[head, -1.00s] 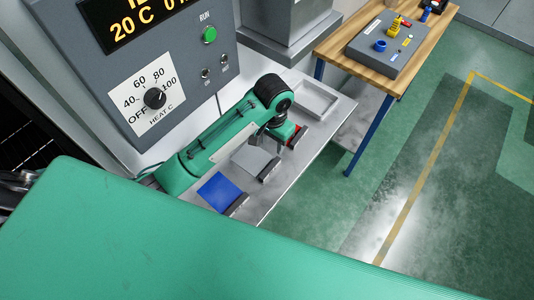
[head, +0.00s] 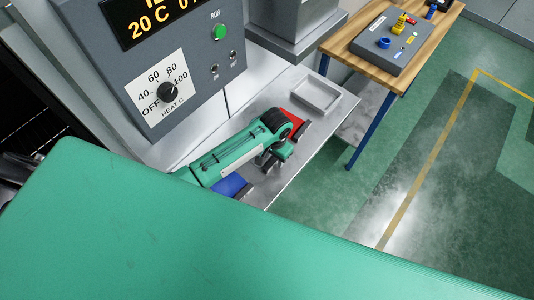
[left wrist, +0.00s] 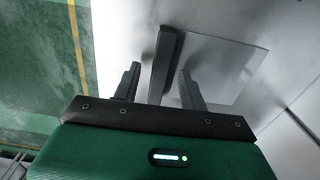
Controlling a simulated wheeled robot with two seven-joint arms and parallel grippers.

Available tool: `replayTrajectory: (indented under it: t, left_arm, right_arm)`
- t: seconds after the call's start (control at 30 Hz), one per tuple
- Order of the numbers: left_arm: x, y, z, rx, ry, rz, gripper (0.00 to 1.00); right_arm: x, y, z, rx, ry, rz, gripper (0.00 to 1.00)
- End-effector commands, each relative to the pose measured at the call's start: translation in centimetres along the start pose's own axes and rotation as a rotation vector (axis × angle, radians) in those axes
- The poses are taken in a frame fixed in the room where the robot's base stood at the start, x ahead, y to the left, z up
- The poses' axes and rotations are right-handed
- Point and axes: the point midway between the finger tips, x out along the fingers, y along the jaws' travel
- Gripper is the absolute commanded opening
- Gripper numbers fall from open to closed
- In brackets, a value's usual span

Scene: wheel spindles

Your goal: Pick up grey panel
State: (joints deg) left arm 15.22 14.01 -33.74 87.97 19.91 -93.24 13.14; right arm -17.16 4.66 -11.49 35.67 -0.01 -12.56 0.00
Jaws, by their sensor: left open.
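The grey panel (left wrist: 222,72) lies flat on the metal bench in the left wrist view, with a dark bar-shaped handle (left wrist: 166,58) along one edge. My left gripper (left wrist: 159,70) is open, its two fingers on either side of the handle, apart from it as far as I can see. In the head view my left gripper (head: 268,162) is low over the bench, and my arm hides most or all of the grey panel. My right gripper is not in view.
A blue panel (head: 230,185) lies partly under my arm, and a red panel (head: 293,113) lies just beyond it. An empty grey tray (head: 317,95) sits farther along the bench. A control box (head: 165,75) stands at the left. A wooden table (head: 349,43) stands beyond.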

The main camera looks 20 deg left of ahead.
Motion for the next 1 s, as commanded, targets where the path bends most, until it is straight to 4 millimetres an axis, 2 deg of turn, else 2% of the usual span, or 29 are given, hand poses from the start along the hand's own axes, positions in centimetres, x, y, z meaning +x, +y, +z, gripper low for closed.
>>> replayTrajectory:
  t: [0.1,0.3,0.5,0.53,0.83,1.0]
  left_arm:
    - [0.4,0.0,0.0,0.0,0.001,0.0,0.43]
    - [0.5,0.0,0.0,0.0,0.001,0.0,0.41]
    - [0.4,0.0,0.0,0.0,0.001,0.0,0.01]
    - [0.4,0.0,0.0,0.0,0.001,0.0,0.0]
    - [0.3,-0.1,-0.1,0.0,0.002,0.0,0.0]
    - [-0.8,-0.4,-0.8,0.0,0.003,0.0,0.0]
  right_arm:
    - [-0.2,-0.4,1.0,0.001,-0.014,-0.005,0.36]
    - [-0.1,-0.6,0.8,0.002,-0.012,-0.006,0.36]
    - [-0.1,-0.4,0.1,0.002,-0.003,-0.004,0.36]
    - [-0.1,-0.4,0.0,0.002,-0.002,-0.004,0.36]
    - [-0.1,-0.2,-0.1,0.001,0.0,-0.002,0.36]
    - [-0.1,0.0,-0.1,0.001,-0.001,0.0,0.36]
